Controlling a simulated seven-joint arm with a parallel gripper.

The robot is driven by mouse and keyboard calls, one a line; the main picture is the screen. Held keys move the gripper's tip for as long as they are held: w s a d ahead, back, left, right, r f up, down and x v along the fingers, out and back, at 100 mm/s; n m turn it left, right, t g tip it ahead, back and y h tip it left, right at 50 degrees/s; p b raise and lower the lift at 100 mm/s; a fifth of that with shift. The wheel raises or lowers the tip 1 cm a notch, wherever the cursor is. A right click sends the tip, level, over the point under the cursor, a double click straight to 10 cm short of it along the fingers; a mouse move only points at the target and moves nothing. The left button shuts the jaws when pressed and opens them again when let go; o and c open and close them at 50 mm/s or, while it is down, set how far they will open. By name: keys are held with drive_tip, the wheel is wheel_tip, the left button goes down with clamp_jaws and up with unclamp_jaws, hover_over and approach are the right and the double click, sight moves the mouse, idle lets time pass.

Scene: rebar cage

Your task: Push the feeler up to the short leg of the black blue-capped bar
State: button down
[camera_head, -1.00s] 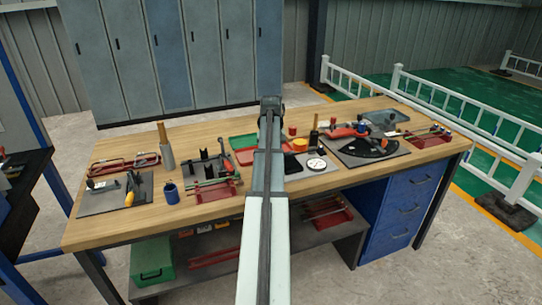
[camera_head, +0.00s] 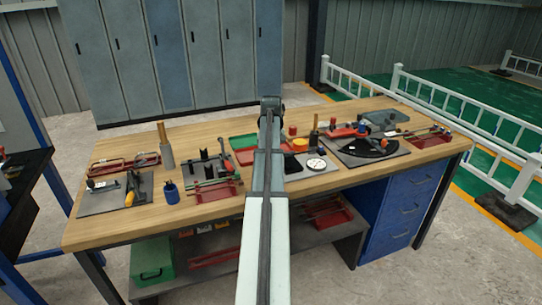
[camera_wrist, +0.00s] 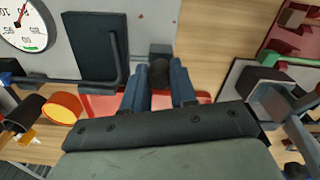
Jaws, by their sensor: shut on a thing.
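In the wrist view my gripper (camera_wrist: 159,92) is shut on a dark rounded knob (camera_wrist: 159,73), which I take to be the feeler's grip. A small grey block (camera_wrist: 160,50) shows just beyond it. A dark bent bar (camera_wrist: 60,80) lies to the left of the fingers; its short leg (camera_wrist: 114,55) points up the picture beside a black block (camera_wrist: 92,35). A small gap shows between this leg and the grey block. I see no clear blue cap on the bar. In the head view my arm hides the gripper and feeler.
A dial gauge (camera_wrist: 27,20) stands at the upper left, and in the head view (camera_head: 316,164). An orange-topped round part (camera_wrist: 62,106) is left of the fingers. A grey hexagonal part (camera_wrist: 270,100) is close on the right. The workbench (camera_head: 130,225) is crowded with fixtures.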

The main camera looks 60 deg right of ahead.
drive_tip(key=shift+s+d, duration=0.5)
drive_tip(key=shift+d, duration=0.05)
drive_tip(key=c, duration=0.9)
unclamp_jaws()
wheel_tip(320, 180, up, 14)
drive_tip(key=shift+f, duration=0.1)
